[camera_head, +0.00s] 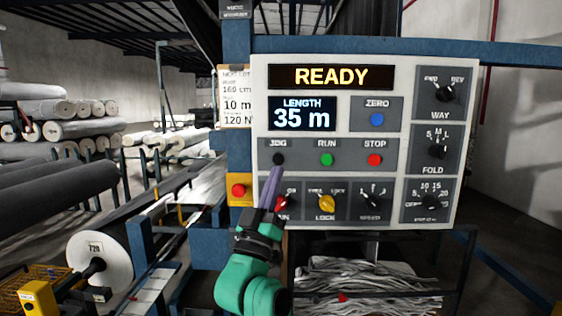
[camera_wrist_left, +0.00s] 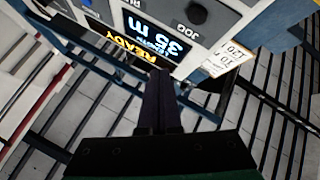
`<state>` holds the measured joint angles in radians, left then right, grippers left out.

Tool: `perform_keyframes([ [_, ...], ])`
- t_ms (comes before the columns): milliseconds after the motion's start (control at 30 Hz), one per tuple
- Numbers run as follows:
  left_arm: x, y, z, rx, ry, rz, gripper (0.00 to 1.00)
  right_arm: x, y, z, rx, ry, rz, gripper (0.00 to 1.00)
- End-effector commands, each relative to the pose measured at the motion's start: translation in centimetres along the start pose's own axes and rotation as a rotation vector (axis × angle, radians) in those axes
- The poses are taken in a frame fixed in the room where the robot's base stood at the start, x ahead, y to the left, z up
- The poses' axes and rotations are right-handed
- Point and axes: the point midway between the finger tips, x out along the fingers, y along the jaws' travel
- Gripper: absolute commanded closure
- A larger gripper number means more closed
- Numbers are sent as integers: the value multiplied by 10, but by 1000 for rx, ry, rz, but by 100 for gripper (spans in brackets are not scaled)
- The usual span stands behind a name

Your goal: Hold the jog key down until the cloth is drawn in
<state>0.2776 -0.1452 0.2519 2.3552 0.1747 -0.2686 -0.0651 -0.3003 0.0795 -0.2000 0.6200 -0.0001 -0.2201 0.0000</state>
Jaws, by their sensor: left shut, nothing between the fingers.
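The jog key (camera_head: 279,159) is a black round button under the label JOG on the grey control panel (camera_head: 390,60). It also shows in the left wrist view (camera_wrist_left: 196,13). My left gripper (camera_head: 276,172) is shut and empty, its purple fingers pointing up just below the jog key. In the left wrist view the fingertips (camera_wrist_left: 160,76) appear short of the panel face, apart from the key. The display (camera_head: 331,77) reads READY and the length display (camera_head: 302,114) reads 35 m. I cannot make out which material is the cloth being drawn. My right gripper is not in view.
Green RUN (camera_head: 326,159) and red STOP (camera_head: 375,160) buttons sit right of the jog key; blue ZERO (camera_head: 377,119) is above. A red button on a yellow box (camera_head: 239,190) is at the panel's left. Knobs line the lower row. Rolls (camera_head: 60,130) fill the left.

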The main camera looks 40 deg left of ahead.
Motion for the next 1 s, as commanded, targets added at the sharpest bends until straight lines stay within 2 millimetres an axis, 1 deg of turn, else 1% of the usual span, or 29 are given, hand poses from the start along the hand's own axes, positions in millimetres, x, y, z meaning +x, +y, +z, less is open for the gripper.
perform_keyframes([
  [167,10,-6,7,3,-1,3,100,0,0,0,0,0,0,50],
  [600,53,-38,39,2,-1,2,100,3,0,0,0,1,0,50],
  [800,61,-44,45,1,-1,0,100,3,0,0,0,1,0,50],
  [1000,61,-44,45,0,-1,0,100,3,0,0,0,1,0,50],
])
